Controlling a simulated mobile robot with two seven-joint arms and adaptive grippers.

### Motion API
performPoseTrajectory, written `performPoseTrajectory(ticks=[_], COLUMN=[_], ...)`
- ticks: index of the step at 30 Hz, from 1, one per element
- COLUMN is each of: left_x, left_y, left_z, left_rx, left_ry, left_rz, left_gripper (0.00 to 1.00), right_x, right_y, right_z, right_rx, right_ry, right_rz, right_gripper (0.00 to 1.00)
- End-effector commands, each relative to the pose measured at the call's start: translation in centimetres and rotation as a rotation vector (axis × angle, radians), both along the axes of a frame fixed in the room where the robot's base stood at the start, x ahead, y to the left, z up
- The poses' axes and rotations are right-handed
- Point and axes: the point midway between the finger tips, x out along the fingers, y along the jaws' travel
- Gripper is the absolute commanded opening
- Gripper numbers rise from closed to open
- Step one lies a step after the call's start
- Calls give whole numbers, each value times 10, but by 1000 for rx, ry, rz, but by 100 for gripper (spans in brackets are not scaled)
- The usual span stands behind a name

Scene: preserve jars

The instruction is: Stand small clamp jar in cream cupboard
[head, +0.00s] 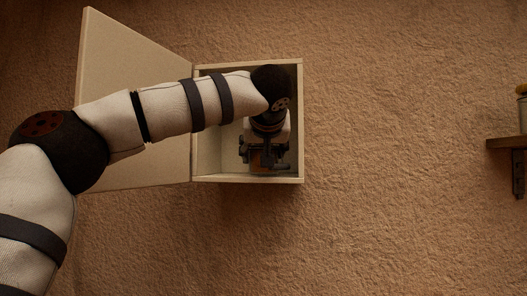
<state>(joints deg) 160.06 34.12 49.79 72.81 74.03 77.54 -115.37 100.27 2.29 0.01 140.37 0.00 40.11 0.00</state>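The cream cupboard (299,130) is on the wall, its door (130,110) swung wide open to the left. My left arm comes in from the left across the door and reaches inside the cupboard. My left gripper (262,160) is inside, pointing down near the cupboard floor. It is dark and small there, and I cannot tell whether its fingers are open or shut on something. No small clamp jar can be made out clearly; the gripper and shadow hide much of the interior. My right gripper is not in view.
At the right edge, a wooden shelf (505,143) on a dark bracket (518,175) carries a partly cut-off object with a yellowish top (522,90). The rough brown wall (400,120) between cupboard and shelf is bare.

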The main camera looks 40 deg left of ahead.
Motion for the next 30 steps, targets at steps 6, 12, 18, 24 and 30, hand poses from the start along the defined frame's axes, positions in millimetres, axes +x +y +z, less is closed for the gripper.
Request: performPoseTrajectory(ticks=[6, 12, 18, 24, 30], left_x=[-1, -1, 0, -8, -47], left_y=[0, 0, 0, -8, -41], left_z=[1, -2, -2, 6, 28], left_rx=[1, 0, 0, 1, 2], left_ry=[-4, -1, 0, -1, -4], left_rz=[0, 0, 0, -2, -2], left_gripper=[8, 76, 76, 76, 76], right_x=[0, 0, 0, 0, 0], right_y=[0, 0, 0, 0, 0], right_z=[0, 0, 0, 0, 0], right_rx=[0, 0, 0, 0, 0], right_ry=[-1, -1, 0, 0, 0], right_rz=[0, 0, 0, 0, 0], right_gripper=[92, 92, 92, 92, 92])
